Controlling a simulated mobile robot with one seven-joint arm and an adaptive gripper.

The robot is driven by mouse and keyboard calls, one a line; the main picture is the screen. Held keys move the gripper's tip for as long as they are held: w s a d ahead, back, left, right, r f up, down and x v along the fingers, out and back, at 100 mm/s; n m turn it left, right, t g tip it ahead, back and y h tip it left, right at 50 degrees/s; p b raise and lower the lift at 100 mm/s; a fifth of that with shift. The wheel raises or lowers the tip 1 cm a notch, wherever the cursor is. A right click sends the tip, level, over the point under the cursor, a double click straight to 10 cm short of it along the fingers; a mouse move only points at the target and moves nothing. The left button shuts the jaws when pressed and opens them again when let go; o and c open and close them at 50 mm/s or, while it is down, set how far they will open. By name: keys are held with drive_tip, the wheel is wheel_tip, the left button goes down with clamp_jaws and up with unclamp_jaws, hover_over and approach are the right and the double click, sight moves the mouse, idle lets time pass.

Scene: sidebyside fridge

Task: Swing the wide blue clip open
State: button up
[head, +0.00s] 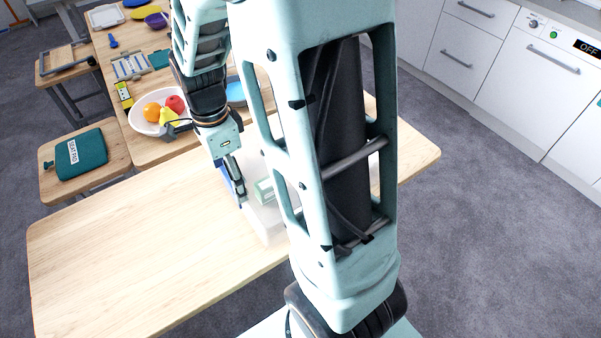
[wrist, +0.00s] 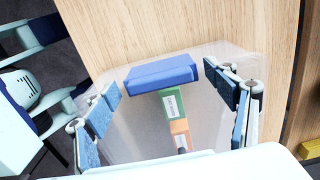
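The wide blue clip (wrist: 161,73) sits at the far edge of a pale translucent container (wrist: 215,52) in the wrist view. My gripper (wrist: 161,85) is open, one blue-padded finger on each side of the clip, with visible gaps to both. Inside the container are a green labelled box (wrist: 177,104) and an orange item (wrist: 181,133). In the head view my gripper (head: 236,184) points down at the left side of the container (head: 266,226). My arm hides much of the container there, and I cannot clearly tell the clip from my finger pads.
The wooden table (head: 130,250) is clear left of the container. Beyond it, a white bowl of fruit (head: 140,122) stands on another table. White cabinets (head: 465,55) line the right.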

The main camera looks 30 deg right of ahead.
drive_tip(key=shift+o, duration=0.8)
wheel_tip(320, 180, up, 7)
drive_tip(key=p, duration=0.5)
drive_tip(key=shift+d+r+p, duration=0.1)
drive_tip(key=shift+p, duration=0.3)
